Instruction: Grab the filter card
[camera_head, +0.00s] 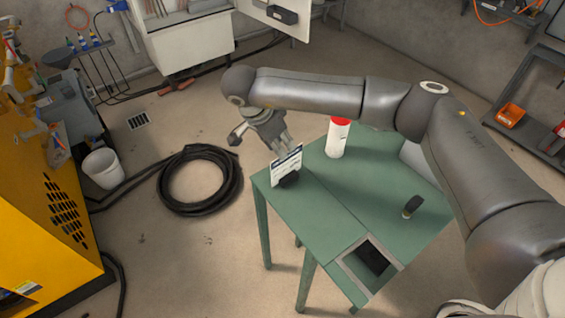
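The filter card (287,162) appears to be the white card with printed lines and a dark band. It stands tilted at the left corner of the green table (330,200), in a small black holder (289,180). My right gripper (283,146) points down just above and behind the card's top edge. Its fingertips are partly hidden by the card, so I cannot tell whether they touch it or how far apart they are. My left gripper is not in view.
A white canister with a red cap (338,138) and a black-handled item (412,206) stand on the table. A grey-framed recess (370,264) is at its front. A black hose coil (200,180) and a white bucket (103,170) are on the floor left.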

